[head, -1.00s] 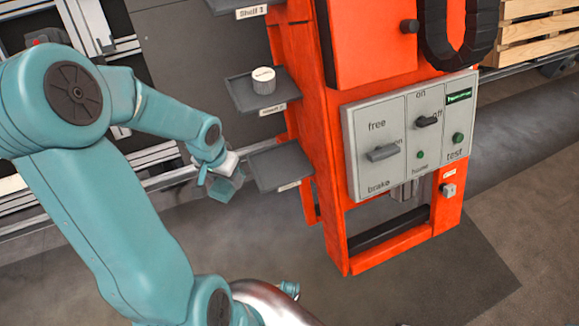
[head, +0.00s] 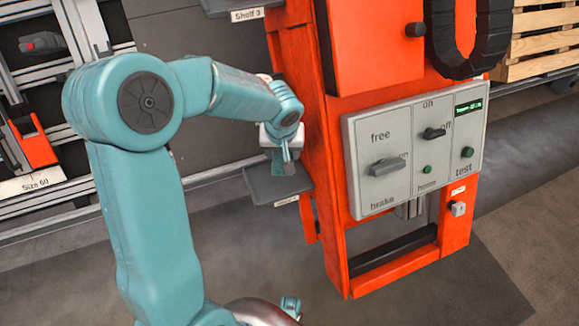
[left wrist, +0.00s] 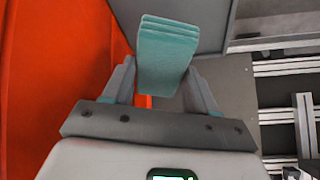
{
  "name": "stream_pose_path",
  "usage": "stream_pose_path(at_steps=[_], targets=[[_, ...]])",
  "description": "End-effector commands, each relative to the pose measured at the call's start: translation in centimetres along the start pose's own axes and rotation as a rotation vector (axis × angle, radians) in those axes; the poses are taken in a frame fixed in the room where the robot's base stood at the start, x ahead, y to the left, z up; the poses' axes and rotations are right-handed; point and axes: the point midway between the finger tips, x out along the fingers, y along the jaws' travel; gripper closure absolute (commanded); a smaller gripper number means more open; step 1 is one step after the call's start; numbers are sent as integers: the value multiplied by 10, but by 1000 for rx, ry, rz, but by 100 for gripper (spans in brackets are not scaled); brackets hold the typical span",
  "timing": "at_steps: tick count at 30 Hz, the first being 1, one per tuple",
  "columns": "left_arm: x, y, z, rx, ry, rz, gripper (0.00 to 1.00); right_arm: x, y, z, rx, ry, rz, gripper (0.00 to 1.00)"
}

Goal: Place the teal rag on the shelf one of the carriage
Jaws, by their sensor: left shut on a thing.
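My left gripper (head: 284,155) is shut on the teal rag, a folded, layered block. The rag (left wrist: 165,52) shows clearly between the two fingers in the left wrist view. In the head view the rag is mostly lost against the gripper, which is over the lowest grey shelf (head: 262,190) of the orange carriage (head: 365,272). I cannot tell whether the rag touches that shelf. The lowest shelf's label is too small to read; the top shelf (head: 240,4) is labelled Shelf 3. The middle shelf is hidden behind my left arm.
A grey control panel (head: 405,160) with levers and green buttons is on the carriage front, right of the shelves. Wooden slats (head: 540,38) are at the upper right. A rack with orange tools (head: 35,145) stands at the left. The floor below the shelves is clear.

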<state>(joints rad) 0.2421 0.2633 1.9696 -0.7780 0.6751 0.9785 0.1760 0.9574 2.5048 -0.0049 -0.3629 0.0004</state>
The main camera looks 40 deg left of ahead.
Motion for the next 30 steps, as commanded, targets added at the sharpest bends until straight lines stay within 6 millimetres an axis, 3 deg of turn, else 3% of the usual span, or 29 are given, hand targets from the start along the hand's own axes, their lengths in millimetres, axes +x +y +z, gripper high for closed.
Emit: stream_pose_path(at_steps=[2,4,11,18,24,25,26,30], targets=[[2,15,-5,2,0,2,67,0,0,0,0,0,0,57],[15,13,-1,0,-3,-2,67,6,2,0,0,0,0,57],[31,13,3,0,-2,-1,67,11,4,0,0,0,0,57],[70,15,14,0,-3,0,67,26,9,0,0,0,0,57],[70,17,13,-1,-1,1,67,24,9,0,0,0,0,57],[70,17,14,-1,-1,1,39,24,9,0,0,0,0,57],[70,17,14,-1,-1,1,32,24,9,0,0,0,0,57],[70,17,13,0,-1,1,32,24,9,0,0,0,0,57]])
